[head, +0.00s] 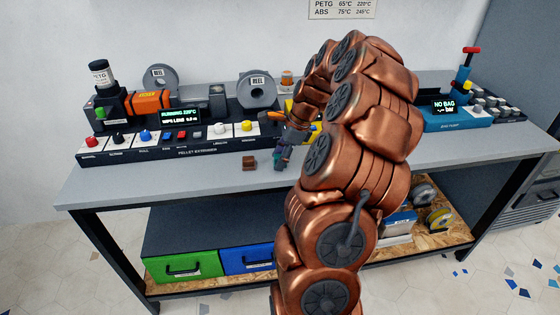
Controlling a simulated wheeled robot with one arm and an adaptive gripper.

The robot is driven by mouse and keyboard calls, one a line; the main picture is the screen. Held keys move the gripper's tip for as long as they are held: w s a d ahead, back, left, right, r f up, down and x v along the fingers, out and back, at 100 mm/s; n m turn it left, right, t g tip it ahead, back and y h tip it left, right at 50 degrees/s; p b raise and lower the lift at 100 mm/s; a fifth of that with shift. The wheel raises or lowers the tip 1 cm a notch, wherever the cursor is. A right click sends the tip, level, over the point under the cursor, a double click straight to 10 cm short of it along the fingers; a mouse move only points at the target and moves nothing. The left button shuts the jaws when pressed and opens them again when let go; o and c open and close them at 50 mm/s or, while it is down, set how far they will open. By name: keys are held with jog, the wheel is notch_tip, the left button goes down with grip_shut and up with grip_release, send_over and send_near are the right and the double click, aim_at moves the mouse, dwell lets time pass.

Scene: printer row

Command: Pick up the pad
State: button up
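A small brown block (249,162), which looks like the pad, lies on the grey bench top near its front edge, in front of the pellet extruder's panel. My gripper (280,161) is just to the right of the block, low over the bench and pointing down. A gap shows between the gripper and the block. The fingers are small and dark in this view, so I cannot tell whether they are open or shut. My copper arm hides the bench to the right of the gripper.
The pellet extruder (190,148), with buttons and a screen, stands behind the block. Grey spools (258,92) stand at the back. A blue machine (455,114) reading "NO BAG" is at the right. The bench top (150,178) left of the block is clear.

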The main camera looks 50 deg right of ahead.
aim_at(276, 156)
jog(key=c, duration=0.5)
jog(key=shift+r, duration=0.15)
jog(key=shift+c, duration=0.2)
jog(key=shift+r+b, duration=0.4)
jog(key=shift+r, duration=1.3)
jog(key=s+a+b, duration=0.1)
jog(key=s+a, duration=0.2)
jog(key=s, duration=0.4)
jog(key=s+a+r+b, duration=0.1)
jog(key=s+a, duration=0.3)
jog(key=s, duration=0.3)
jog(key=shift+a+r, duration=0.15)
jog(key=shift+s, duration=0.1)
